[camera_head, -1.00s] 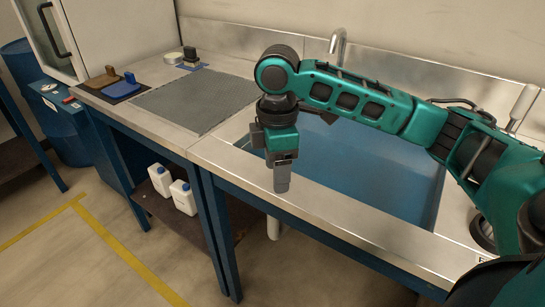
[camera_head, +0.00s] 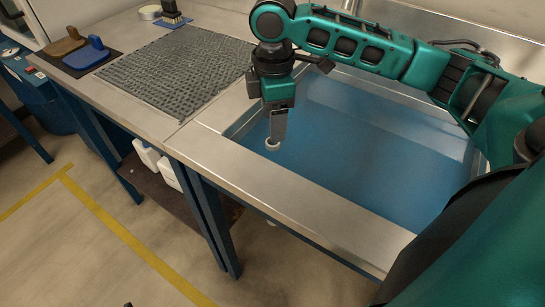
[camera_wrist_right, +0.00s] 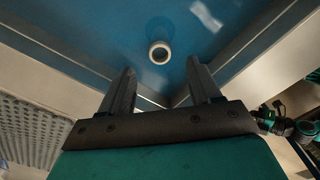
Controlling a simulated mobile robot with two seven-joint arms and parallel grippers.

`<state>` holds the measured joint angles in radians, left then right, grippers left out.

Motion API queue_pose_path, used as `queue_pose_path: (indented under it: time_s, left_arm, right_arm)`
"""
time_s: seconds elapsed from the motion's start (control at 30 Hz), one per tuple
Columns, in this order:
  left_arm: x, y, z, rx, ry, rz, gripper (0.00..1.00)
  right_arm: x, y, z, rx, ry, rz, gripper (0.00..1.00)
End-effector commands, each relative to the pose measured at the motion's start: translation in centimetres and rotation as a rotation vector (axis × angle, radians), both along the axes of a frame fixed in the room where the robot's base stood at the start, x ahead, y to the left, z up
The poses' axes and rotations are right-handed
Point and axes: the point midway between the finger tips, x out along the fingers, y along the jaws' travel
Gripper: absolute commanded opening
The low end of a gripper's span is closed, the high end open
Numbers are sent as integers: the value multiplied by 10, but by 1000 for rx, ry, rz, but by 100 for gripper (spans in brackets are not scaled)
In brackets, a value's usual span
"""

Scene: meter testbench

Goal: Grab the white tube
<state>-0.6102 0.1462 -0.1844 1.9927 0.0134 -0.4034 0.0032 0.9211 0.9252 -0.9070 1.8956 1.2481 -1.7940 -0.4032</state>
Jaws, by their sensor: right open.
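The white tube (camera_head: 272,144) shows as a small pale ring at the left corner of the blue basin, just under my right gripper's fingers in the head view. In the right wrist view the white tube (camera_wrist_right: 159,52) is a round white rim with a dark opening, seen nearly end-on against the blue. My right gripper (camera_head: 278,137) points down above it. In the right wrist view its two fingers (camera_wrist_right: 160,72) are spread apart with nothing between them, and the tube appears beyond the tips, roughly centred. The tube's length is not visible. My left gripper is out of view.
The blue basin (camera_head: 350,150) is set in the metal counter (camera_head: 290,190). A grey ribbed mat (camera_head: 175,75) lies left of it. Brown and blue blocks (camera_head: 88,55) and a brush (camera_head: 172,12) are at the far left. White containers (camera_head: 150,157) stand below.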

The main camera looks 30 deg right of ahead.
Motion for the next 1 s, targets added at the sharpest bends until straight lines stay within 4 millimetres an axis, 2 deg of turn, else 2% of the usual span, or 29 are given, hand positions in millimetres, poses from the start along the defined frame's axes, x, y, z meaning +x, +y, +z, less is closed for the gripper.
queue_pose_path:
  time_s: [0.03, 0.13, 0.47, 0.73, 0.83, 1.0]
  left_arm:
    - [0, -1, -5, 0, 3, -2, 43]
    - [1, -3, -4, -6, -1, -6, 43]
    - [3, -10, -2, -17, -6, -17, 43]
    - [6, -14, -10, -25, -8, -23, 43]
    - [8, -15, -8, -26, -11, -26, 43]
    - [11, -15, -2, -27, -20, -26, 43]
  right_arm:
    - [0, 0, -14, 0, 3, -1, 63]
    - [0, 0, -32, 0, 2, 0, 63]
    - [0, 0, -56, -1, 0, 0, 63]
    - [0, 1, -95, 0, 0, -1, 63]
    - [0, 1, -101, 0, -1, -2, 63]
    - [0, 1, -100, 1, -1, -1, 63]
